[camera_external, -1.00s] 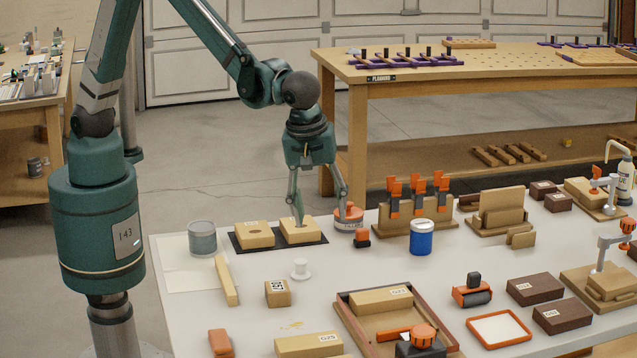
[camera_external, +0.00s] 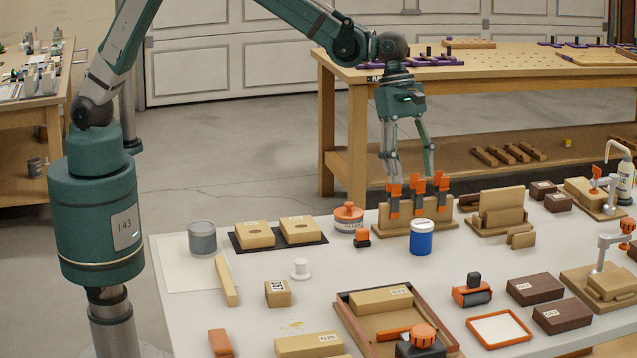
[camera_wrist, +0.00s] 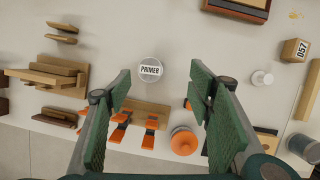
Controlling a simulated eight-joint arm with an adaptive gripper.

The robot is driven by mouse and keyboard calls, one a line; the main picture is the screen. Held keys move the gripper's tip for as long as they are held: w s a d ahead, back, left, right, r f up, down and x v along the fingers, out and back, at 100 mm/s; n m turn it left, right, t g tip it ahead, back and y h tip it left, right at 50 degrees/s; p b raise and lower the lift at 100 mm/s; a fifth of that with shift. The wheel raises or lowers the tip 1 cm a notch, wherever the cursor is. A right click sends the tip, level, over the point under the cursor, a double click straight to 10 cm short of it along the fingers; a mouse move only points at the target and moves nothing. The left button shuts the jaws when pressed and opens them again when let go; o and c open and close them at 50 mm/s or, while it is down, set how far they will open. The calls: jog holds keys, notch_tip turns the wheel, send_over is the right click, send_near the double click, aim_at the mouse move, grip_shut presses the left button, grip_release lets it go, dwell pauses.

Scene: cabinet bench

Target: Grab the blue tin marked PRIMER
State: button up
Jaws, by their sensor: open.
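The blue tin (camera_external: 421,238) with a white lid stands upright on the bench, in front of the clamp rack. In the wrist view its round white lid (camera_wrist: 150,69) reads PRIMER and shows ahead of the fingers, between their lines. My gripper (camera_external: 408,172) is open and empty. It hangs above and behind the clamp rack, apart from the tin. In the wrist view its two green finger pads (camera_wrist: 160,88) are spread wide.
A wooden rack (camera_external: 378,222) with several orange-handled clamps stands right behind the tin, below my gripper. An orange-lidded FILLER tin (camera_external: 349,219) and a small orange item (camera_external: 362,238) are to the left. Wooden holders (camera_external: 497,216) stand to the right.

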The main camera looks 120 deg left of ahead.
aim_at(420, 221)
jog(key=shift+n, duration=0.3)
jog(key=f, duration=0.3)
jog(key=a+f, duration=0.1)
jog(key=f, duration=0.2)
jog(key=w+a+f, duration=0.1)
jog(key=f, duration=0.3)
jog(key=shift+a, duration=0.25)
jog(key=shift+f, duration=0.1)
jog(key=shift+w+d+f+t, duration=0.15)
jog(key=shift+w+f, duration=0.1)
jog(key=shift+f, duration=0.35)
jog(key=shift+w+d+f+t, duration=0.15)
jog(key=shift+w+f, duration=0.05)
jog(key=shift+f, duration=0.35)
jog(key=shift+f, duration=0.15)
jog(key=shift+b+x, duration=0.7)
jog(key=shift+x, duration=1.8)
jog(key=shift+s+d, duration=0.1)
jog(key=shift+s, duration=0.05)
